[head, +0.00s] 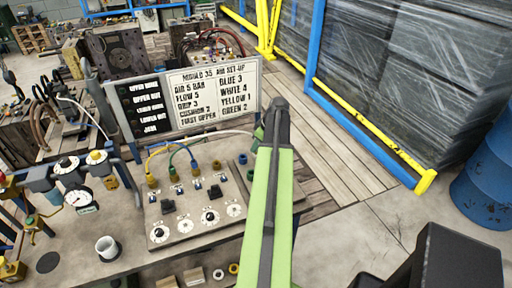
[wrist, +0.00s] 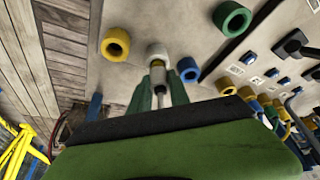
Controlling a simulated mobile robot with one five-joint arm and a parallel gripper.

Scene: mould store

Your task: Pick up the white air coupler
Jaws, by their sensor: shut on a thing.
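In the wrist view my gripper (wrist: 161,82) has its two green fingers close together. They are shut on the white air coupler (wrist: 157,51), a short white ring-ended piece showing at the fingertips. A pale hose or stem runs back between the fingers. A white hose (head: 225,133) there runs behind the arm.
Near the coupler in the wrist view are a yellow ring (wrist: 116,44), a blue ring (wrist: 187,68) and a green ring (wrist: 231,17).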

